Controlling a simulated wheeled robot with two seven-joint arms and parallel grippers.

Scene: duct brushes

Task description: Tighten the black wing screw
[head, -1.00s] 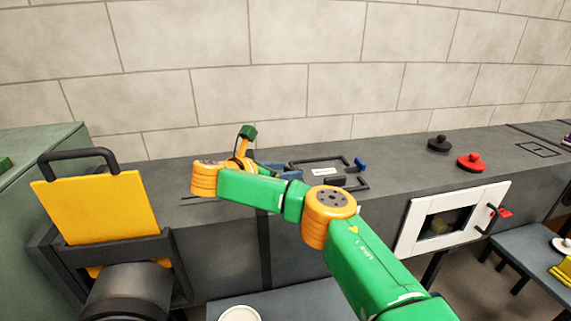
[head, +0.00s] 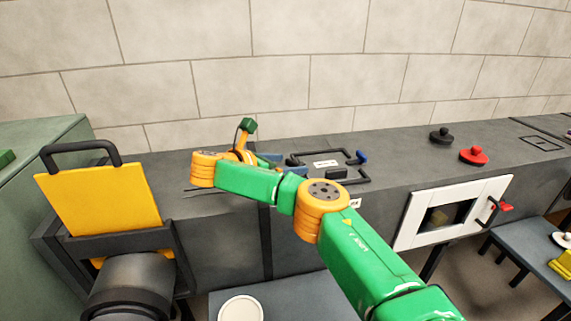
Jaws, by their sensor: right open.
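A black knob-like piece on a round base (head: 441,136) stands on top of the long grey duct (head: 400,165); it may be the black wing screw, but its shape is too small to be sure. My right arm reaches in from the lower right and bends left over the duct. My right gripper (head: 270,160) is at the arm's far end, partly hidden behind the green link, and looks open. It is well to the left of the black piece and apart from it. My left gripper is out of view.
A similar red piece (head: 474,155) stands right of the black one. A flat black bar frame with a blue knob (head: 361,157) lies between gripper and black piece. A white-framed hatch (head: 455,214) is on the duct's front. A yellow panel (head: 98,208) stands left.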

